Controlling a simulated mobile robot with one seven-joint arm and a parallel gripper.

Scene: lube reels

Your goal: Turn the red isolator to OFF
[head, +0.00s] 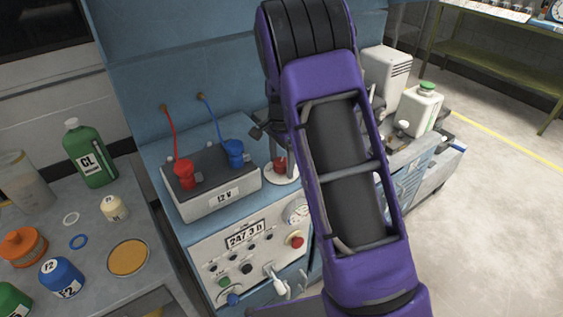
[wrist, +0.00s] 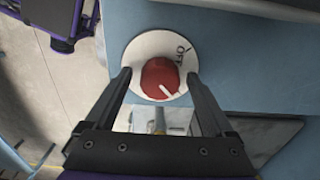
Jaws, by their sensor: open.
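The red isolator (wrist: 160,78) is a round red knob on a white disc (wrist: 143,45) in the wrist view. The word OFF and a tick mark are at the disc's upper right. The white line on the knob points to the lower right, away from OFF. My gripper (wrist: 159,76) is open, with one finger on each side of the knob; gaps show between fingers and knob. In the head view the isolator (head: 280,164) sits on the blue bench top right of the battery, partly hidden by my gripper and arm.
A 12 V battery (head: 222,198) with red and blue terminals stands left of the isolator. A control panel (head: 230,262) with a gauge and a red button is on the bench front. A side table (head: 95,225) holds bottles and jars. Open floor lies at right.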

